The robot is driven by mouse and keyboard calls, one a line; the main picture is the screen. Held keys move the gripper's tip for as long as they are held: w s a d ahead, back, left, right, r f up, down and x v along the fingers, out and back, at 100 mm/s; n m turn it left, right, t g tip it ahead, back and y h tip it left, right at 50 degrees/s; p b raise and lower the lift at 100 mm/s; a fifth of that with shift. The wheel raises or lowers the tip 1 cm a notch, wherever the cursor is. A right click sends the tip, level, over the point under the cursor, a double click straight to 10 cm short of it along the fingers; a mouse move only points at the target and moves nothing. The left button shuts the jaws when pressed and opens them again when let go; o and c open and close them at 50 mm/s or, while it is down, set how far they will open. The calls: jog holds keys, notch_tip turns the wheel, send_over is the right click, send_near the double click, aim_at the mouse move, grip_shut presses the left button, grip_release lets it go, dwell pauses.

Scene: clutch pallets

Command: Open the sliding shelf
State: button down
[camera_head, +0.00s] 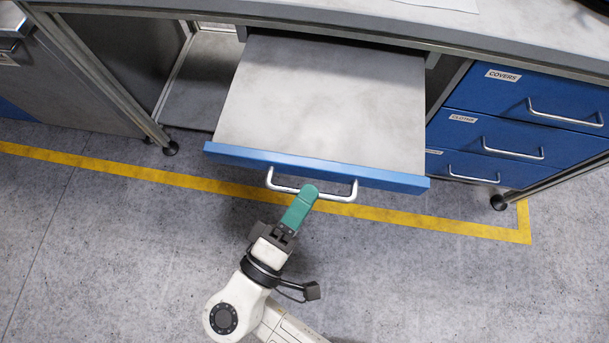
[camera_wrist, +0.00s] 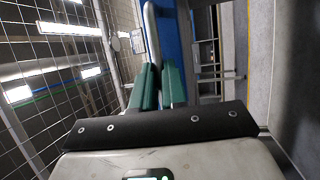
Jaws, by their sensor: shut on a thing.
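The sliding shelf (camera_head: 320,95) is a flat grey board with a blue front edge (camera_head: 240,154). In the head view it is pulled well out from under the grey worktop. A silver bar handle (camera_head: 336,197) is fixed to its front; the handle also shows in the wrist view (camera_wrist: 151,35). In the wrist view both green fingers (camera_wrist: 159,80) close around the bar. The part of the bar between the fingers is hidden.
Blue drawers (camera_head: 535,105) with silver handles stand shut at the right under the worktop (camera_head: 330,22). A grey cabinet (camera_head: 60,85) is at the left. Table legs on castors stand to both sides. The floor in front, crossed by a yellow line (camera_head: 110,168), is clear.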

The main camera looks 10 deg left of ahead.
jog(key=c, duration=1.2)
grip_release()
jog(key=shift+o, duration=0.2)
jog(key=v, duration=1)
jog(key=shift+s+a+b, duration=0.2)
jog(key=shift+s+b, duration=0.1)
jog(key=shift+s, duration=0.05)
jog(key=shift+f, duration=0.1)
